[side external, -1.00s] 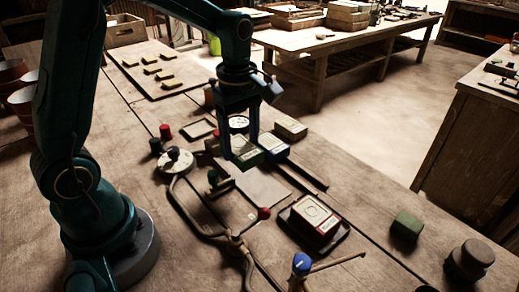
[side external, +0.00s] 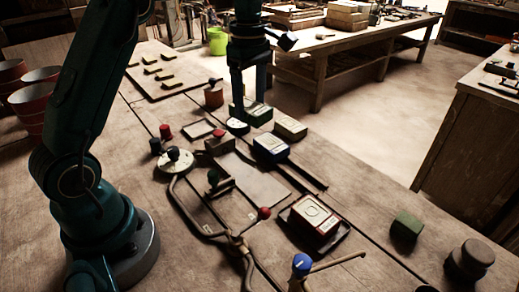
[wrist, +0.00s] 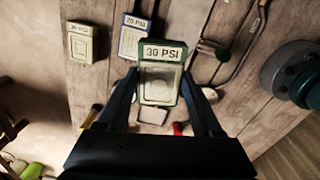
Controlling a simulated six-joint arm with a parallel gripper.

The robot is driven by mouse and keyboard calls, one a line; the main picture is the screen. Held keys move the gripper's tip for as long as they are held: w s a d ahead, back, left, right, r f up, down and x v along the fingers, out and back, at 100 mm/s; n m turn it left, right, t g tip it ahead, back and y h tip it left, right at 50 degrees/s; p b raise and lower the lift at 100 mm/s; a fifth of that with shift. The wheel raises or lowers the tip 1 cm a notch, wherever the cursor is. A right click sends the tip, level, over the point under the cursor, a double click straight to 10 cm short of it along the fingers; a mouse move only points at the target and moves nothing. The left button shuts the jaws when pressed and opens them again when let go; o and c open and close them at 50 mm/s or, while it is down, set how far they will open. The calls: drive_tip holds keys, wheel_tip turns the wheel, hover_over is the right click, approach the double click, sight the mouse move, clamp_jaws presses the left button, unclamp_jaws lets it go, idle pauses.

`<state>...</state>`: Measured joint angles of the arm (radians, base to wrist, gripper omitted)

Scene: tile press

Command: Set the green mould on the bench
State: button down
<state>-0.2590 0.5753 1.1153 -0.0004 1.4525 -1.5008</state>
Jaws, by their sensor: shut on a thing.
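The green mould (side external: 259,116) has a green body and a pale top face. In the wrist view the green mould (wrist: 160,72) carries a "30 PSI" label. My gripper (side external: 249,103) is shut on it, with one finger along each side in the wrist view. The mould is low over the bench (side external: 340,165), behind the blue and cream moulds in the side view. I cannot tell whether its underside touches the wood. My gripper hides part of it.
A blue mould (side external: 270,148) and a cream mould (side external: 291,128) stand close by. A round white-topped piece (side external: 237,126) is just in front. A red-sided mould (side external: 315,217) sits on a dark tray. Bent pipework with valves fills the middle front.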

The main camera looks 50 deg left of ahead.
drive_tip(key=shift+w+d+f+m, duration=0.35)
drive_tip(key=shift+w+d+f, duration=0.8)
drive_tip(key=shift+d, duration=0.95)
drive_tip(key=shift+w+d+f+m, duration=0.4)
drive_tip(key=shift+w+d+f, duration=0.3)
drive_tip(key=shift+d+f, duration=1.1)
drive_tip(key=shift+w+d+f+m, duration=0.35)
drive_tip(key=shift+w+d+f, duration=0.65)
drive_tip(key=shift+d, duration=1.4)
drive_tip(key=shift+s+f, duration=0.1)
drive_tip(key=shift+f, duration=1.5)
drive_tip(key=shift+f, duration=0.4)
